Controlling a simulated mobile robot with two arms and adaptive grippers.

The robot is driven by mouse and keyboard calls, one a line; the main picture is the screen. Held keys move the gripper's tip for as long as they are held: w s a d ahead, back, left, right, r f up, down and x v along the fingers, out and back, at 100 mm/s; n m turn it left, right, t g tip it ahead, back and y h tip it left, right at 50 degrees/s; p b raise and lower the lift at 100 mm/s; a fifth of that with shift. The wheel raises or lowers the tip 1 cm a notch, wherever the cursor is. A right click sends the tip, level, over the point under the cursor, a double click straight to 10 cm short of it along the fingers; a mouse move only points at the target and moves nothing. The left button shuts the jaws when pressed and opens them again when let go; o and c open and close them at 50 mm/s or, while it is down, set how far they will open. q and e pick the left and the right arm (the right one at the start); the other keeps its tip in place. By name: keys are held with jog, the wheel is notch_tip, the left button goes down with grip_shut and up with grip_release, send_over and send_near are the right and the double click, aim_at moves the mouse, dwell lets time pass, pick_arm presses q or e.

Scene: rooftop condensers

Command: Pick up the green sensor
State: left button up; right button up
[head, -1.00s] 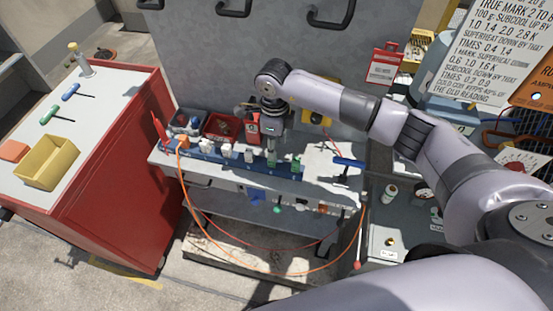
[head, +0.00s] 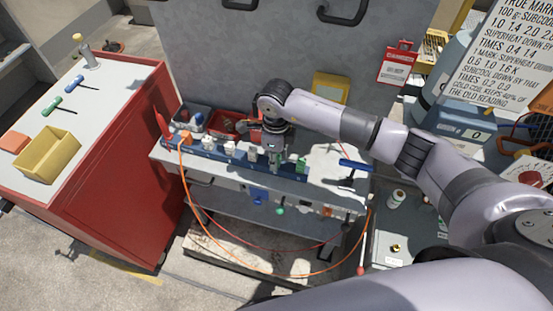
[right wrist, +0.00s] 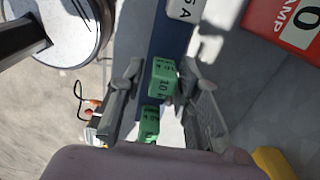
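Two green blocks stand on the blue rail (head: 215,154) of the bench. I cannot tell from their look which one is called the sensor. One green block (right wrist: 163,80), with printed marks that look like 10, lies between the fingers of my right gripper (right wrist: 163,72) in the right wrist view. The other green block (right wrist: 149,122) shows lower in that view; a green block also shows right of the gripper in the head view (head: 301,165). My right gripper is open, pointing down over the rail, with gaps seen beside the block. My left gripper is out of view.
White blocks (head: 231,149) stand along the rail to the left. A red bin (head: 222,124) is behind it, and a blue-handled tool (head: 355,165) lies to the right. An orange cable (head: 190,205) hangs in front. A red cabinet (head: 130,165) stands at left.

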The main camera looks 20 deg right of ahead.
jog(key=shift+w+d+f, duration=0.1)
jog(key=shift+d, duration=0.05)
jog(key=shift+c, duration=1.3)
grip_shut()
jog(key=shift+r, duration=0.25)
notch_tip(320, 180, up, 20)
jog(key=p, duration=1.1)
jog(key=shift+f, duration=0.15)
